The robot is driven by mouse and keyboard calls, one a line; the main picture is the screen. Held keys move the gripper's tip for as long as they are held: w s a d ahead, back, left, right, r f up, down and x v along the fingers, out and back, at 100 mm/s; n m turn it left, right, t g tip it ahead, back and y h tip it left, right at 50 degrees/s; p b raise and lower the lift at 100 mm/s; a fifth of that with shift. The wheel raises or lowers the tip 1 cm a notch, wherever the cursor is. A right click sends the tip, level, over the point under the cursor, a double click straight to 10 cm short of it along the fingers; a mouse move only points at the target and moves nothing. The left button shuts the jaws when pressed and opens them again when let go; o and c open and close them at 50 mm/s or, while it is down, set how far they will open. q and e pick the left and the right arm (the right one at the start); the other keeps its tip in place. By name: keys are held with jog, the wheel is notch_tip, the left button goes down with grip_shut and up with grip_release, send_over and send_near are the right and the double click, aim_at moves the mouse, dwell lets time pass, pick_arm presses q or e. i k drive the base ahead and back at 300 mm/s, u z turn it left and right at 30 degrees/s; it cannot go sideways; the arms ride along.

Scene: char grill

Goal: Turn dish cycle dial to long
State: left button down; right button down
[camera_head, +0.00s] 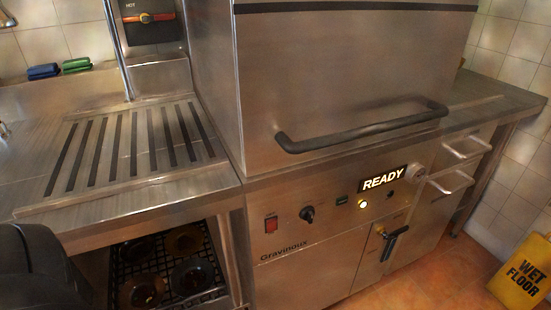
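The stainless steel dishwasher (300,262) stands in the middle of the head view. A round black dial (307,214) with a light pointer mark sits on its front panel, right of a red rocker switch (271,224). The dial's setting is too small to read. A "READY" display (384,177) is further right, above a lit yellow button (363,204) and a small black knob (390,197). A dark rounded part of what looks like my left arm shows at the lower left. Neither gripper shows.
The hood's black bar handle (360,133) juts out above the panel. A black lever (391,240) sticks out at lower right. A ribbed counter (100,195) and a rack (215,290) are at left. A yellow wet-floor sign (523,270) stands at right.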

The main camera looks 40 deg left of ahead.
aim_at(308, 214)
jog(key=z, duration=0.4)
jog(key=k, duration=0.25)
jog(key=u, duration=1.5)
jog(key=i, duration=0.4)
jog(key=z, duration=0.05)
jog(key=k, duration=1)
jog(key=u, duration=0.7)
jog(key=i, duration=1.1)
jog(key=z, duration=0.45)
